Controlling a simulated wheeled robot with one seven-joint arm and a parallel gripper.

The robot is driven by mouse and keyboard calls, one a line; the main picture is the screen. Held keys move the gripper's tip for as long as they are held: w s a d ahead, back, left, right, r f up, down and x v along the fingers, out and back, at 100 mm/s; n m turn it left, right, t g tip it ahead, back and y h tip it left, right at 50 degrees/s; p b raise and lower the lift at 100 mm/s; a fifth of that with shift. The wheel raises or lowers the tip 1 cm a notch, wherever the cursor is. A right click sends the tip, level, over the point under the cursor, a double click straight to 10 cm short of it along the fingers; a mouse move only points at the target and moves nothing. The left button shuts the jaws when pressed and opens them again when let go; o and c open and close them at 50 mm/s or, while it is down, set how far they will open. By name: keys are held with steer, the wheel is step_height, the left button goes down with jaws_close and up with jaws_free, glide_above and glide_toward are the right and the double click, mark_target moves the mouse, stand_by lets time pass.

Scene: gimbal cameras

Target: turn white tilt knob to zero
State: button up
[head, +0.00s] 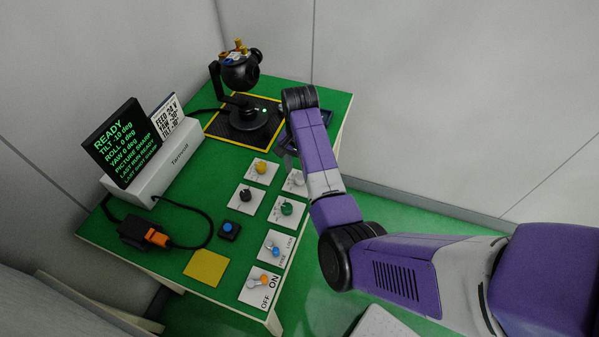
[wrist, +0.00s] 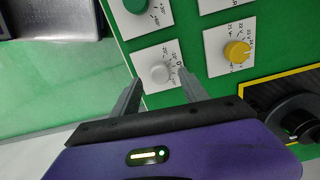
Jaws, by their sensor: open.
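The white tilt knob (wrist: 159,71) sits on a white scale plate (wrist: 150,54) in the wrist view, just beyond and between my fingertips. My gripper (wrist: 160,86) is open and empty, with one grey finger on each side of the knob's plate. In the head view the white knob (head: 298,179) is partly hidden by my arm. The display screen (head: 115,143) reads READY, tilt -10 deg, roll 0 deg and yaw 0 deg. The black gimbal camera (head: 240,75) stands on a black pad at the back of the green table.
Yellow (head: 261,167), black (head: 246,195) and green (head: 287,208) knobs stand close by. Nearer are a blue lock switch (head: 273,250), an orange on/off switch (head: 264,280), a blue button (head: 229,228) and a yellow square (head: 206,267). A cable crosses the table's left side.

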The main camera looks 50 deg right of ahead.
mark_target(300, 179)
steer(key=shift+f, duration=1.2)
jaws_close()
